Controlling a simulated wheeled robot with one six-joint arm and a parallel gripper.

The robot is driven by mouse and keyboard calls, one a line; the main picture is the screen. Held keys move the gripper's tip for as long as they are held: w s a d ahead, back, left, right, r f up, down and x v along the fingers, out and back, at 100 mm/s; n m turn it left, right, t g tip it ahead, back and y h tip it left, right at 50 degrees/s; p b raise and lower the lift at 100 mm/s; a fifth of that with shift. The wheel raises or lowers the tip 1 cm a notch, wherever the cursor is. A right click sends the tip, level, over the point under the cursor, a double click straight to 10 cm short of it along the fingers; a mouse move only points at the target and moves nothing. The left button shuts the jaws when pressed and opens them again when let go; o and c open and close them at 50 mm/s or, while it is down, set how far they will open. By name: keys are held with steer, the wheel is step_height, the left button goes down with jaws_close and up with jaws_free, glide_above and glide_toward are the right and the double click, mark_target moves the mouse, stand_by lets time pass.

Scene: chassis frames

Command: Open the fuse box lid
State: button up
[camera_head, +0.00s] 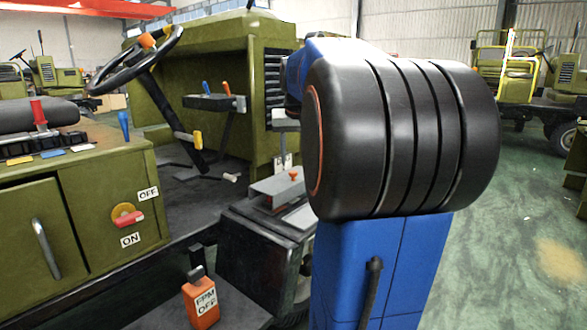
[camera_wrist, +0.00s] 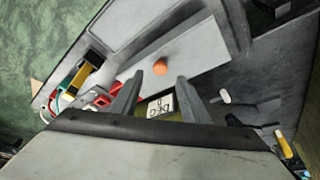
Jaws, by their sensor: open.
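The fuse box lid (camera_head: 272,189) is a grey plate with a small orange knob (camera_head: 294,174), low in the middle of the head view on a dark housing. In the wrist view the lid (camera_wrist: 200,52) is a pale grey slab, and its orange knob (camera_wrist: 160,67) sits near the lid's lower edge. The lid looks shut. My gripper (camera_wrist: 152,84) is open and empty, its two grey fingers pointing toward the knob, one on each side of it in the picture. The gap in depth is hard to judge. In the head view my arm hides the fingers.
A label plate (camera_wrist: 160,106) shows between the fingers. Red and yellow connectors with wires (camera_wrist: 86,76) lie to the left. A steering wheel (camera_head: 137,59), levers and the green cabinet (camera_head: 100,235) stand left of my arm. Open floor (camera_head: 510,230) lies at right.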

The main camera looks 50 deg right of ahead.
mark_target(293, 172)
steer(key=shift+x, duration=2.7)
